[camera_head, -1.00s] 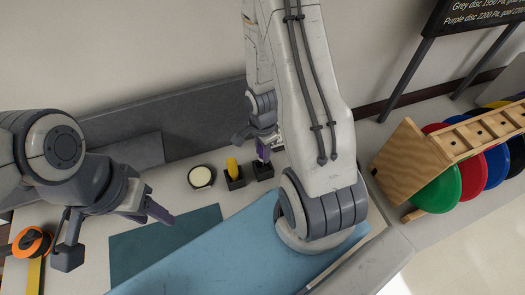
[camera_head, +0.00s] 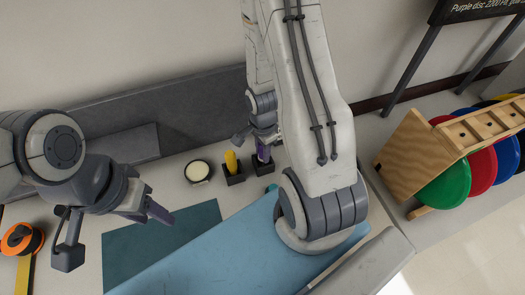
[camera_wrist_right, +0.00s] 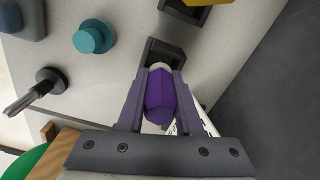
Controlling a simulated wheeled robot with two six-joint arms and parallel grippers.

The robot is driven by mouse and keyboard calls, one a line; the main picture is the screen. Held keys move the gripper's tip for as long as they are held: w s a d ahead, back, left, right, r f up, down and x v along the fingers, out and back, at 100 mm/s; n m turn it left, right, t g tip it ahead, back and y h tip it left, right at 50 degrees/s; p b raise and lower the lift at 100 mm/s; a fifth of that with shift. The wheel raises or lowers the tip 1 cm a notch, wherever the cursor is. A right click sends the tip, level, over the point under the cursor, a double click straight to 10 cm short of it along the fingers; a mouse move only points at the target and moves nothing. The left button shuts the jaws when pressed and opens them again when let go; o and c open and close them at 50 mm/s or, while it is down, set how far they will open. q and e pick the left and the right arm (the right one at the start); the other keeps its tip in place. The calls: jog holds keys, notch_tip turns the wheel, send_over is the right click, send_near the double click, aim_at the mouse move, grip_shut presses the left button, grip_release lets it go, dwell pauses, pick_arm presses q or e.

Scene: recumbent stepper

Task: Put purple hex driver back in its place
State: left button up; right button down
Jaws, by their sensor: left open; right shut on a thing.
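The purple hex driver (camera_wrist_right: 160,95) is between the fingers of my right gripper (camera_wrist_right: 155,100), which is shut on it. In the right wrist view its far end reaches a black square holder (camera_wrist_right: 166,52); I cannot tell how deep it sits. In the head view the purple driver (camera_head: 263,152) shows at a black holder (camera_head: 264,168), with my right gripper (camera_head: 262,140) there, partly hidden by my arm. My left gripper (camera_head: 146,214) is open and empty above the dark teal mat.
A yellow-handled tool (camera_head: 231,162) stands in a neighbouring black holder (camera_head: 234,178). A round pale-topped container (camera_head: 198,171) is left of it. An orange tape measure (camera_head: 22,239) lies at far left. A wooden rack (camera_head: 405,150) with coloured discs stands right. A teal knob (camera_wrist_right: 94,36) shows in the wrist view.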

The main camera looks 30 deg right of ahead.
jog(key=shift+f+b, duration=0.5)
jog(key=shift+f, duration=0.15)
jog(key=c, duration=0.5)
grip_release()
jog(key=shift+r, duration=0.1)
notch_tip(320, 180, up, 6)
jog(key=p, duration=0.5)
jog(key=shift+p, duration=0.3)
notch_tip(320, 180, up, 2)
jog(key=shift+r+b, duration=0.15)
jog(key=shift+b, duration=0.15)
jog(key=shift+r, duration=1)
